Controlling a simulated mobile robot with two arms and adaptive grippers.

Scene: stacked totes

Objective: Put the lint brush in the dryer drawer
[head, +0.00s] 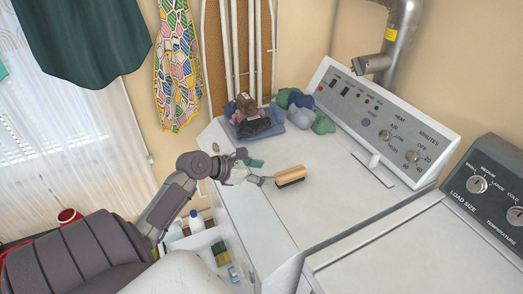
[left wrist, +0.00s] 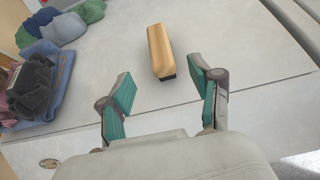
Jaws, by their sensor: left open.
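The lint brush (head: 290,174), a wooden block with dark bristles underneath, lies on top of the white dryer (head: 330,190). In the left wrist view the brush (left wrist: 160,48) lies beyond the fingertips, roughly in line with the gap between them. My left gripper (head: 262,172) is open and empty, just left of the brush and apart from it. Its green-padded fingers also show in the left wrist view (left wrist: 161,80). What looks like an open drawer (head: 190,240) at the dryer's front holds a white bottle and a sponge; my arm partly hides it. My right gripper is out of view.
Folded and bunched clothes (head: 262,122) lie at the dryer top's back left. The dryer's control panel (head: 385,120) rises at the back, and a washer (head: 430,250) stands to the right. The dryer top around the brush is clear.

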